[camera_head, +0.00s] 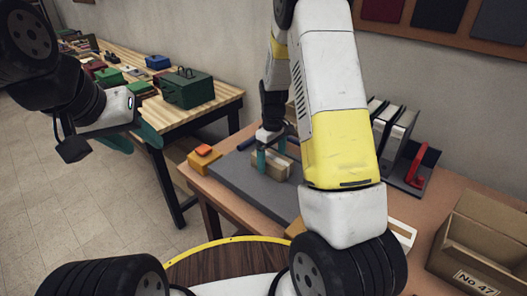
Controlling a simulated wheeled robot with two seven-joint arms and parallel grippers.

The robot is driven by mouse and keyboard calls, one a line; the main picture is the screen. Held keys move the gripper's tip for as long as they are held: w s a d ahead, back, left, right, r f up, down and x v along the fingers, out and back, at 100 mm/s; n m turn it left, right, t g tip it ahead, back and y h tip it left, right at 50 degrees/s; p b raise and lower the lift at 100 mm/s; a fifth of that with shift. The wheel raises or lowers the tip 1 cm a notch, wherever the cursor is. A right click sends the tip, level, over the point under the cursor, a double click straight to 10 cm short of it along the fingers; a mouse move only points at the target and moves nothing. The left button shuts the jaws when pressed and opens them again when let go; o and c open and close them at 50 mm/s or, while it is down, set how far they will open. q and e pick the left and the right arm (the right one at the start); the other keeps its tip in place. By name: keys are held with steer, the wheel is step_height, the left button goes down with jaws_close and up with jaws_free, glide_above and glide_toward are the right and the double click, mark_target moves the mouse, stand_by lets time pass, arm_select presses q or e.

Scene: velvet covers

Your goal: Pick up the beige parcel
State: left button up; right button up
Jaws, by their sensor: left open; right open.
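The beige parcel (276,166) lies on a dark grey mat (232,177) on the brown table, partly hidden by my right gripper. My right gripper (272,154) points down at it, with open teal fingers low at the parcel's near-left and far sides. I cannot tell whether the fingers touch it. My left gripper (133,139) is open and empty, held in the air at the left, away from the parcel.
A cardboard box (458,270) marked No 47 stands at the right. Binders (393,128) and a red-handled object (417,167) are at the back right. An orange block (204,158) sits at the table's left. A wooden bench (223,97) holds a green toolbox (187,88).

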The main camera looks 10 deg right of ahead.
step_height(320, 180, down, 2)
steer(key=shift+c, duration=0.2)
steer(key=c, duration=1.8)
jaws_close()
steer(key=shift+r, duration=0.15)
